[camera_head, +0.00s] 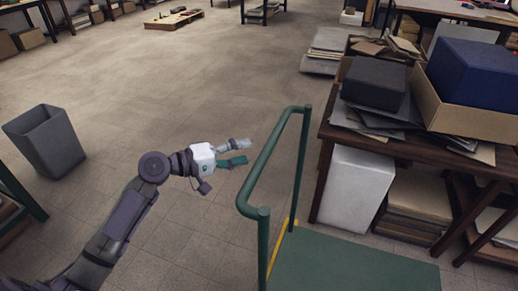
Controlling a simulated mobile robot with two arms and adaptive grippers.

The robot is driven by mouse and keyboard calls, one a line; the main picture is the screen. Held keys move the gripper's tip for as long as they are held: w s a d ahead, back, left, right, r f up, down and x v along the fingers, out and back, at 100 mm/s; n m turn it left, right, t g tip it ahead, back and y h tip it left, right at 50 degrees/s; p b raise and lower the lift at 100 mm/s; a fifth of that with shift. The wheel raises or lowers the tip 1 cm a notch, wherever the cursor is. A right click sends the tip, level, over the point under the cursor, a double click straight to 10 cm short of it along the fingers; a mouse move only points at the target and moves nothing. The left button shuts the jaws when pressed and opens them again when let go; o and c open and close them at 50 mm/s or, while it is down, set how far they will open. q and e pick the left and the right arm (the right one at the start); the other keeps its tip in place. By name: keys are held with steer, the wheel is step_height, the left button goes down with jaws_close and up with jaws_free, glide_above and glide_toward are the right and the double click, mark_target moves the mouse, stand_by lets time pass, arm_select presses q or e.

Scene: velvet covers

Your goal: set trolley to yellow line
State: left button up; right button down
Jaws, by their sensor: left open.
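The trolley has a green flat deck (345,270) and an upright green tube handle (268,165) at its left end, in the lower middle of the head view. A yellow line (284,243) shows on the floor beside the deck's left edge, partly hidden by the handle post. My left gripper (243,153) is open and empty, just left of the handle's top bar and apart from it in the picture. My right gripper is not in the view.
A wooden table (420,150) with boxes and card stands right behind the trolley, a white block (356,188) beneath it. A grey bin (45,140) stands at left. A low pallet (174,20) lies far back. The middle floor is clear.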

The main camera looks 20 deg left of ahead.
arm_select(q)
steer(key=v, duration=0.3)
steer(key=shift+s+a, duration=0.25)
